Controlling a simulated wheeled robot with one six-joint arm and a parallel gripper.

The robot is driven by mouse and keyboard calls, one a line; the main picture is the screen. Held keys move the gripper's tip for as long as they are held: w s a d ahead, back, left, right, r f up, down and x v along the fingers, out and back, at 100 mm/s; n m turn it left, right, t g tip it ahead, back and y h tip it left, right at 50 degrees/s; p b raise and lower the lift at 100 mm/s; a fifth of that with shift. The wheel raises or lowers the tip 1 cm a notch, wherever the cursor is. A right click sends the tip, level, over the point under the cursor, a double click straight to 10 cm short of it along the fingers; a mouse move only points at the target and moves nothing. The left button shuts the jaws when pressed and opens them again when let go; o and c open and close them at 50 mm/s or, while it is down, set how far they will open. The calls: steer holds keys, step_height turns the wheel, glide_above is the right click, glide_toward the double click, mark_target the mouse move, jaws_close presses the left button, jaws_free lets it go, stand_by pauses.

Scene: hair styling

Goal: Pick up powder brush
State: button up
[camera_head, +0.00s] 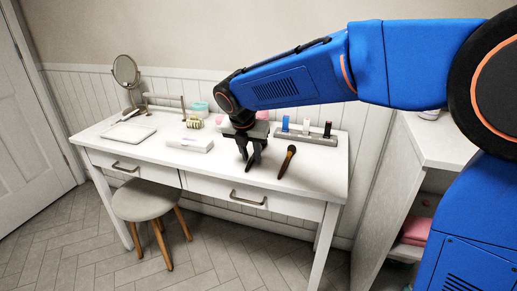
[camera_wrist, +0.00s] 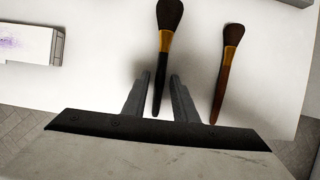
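In the wrist view, a brush with a large dark head and a black handle, likely the powder brush (camera_wrist: 168,15), lies on the white table. Its handle runs between the two fingers of my gripper (camera_wrist: 160,88). A gap shows on both sides of the handle. A second, smaller brush (camera_wrist: 228,65) with a brown handle lies to the right, outside the fingers; it also shows in the head view (camera_head: 287,162). In the head view, my gripper (camera_head: 250,167) points down at the table near its front edge, open. The large brush is mostly hidden there by my gripper.
The white table (camera_head: 225,168) carries a white box (camera_head: 190,144), a round mirror (camera_head: 126,72), a flat white tray (camera_head: 128,134) and a grey holder (camera_head: 305,136) with several small items. A stool (camera_head: 147,200) stands in front. A shelf unit (camera_head: 440,140) is to the right.

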jaws_close()
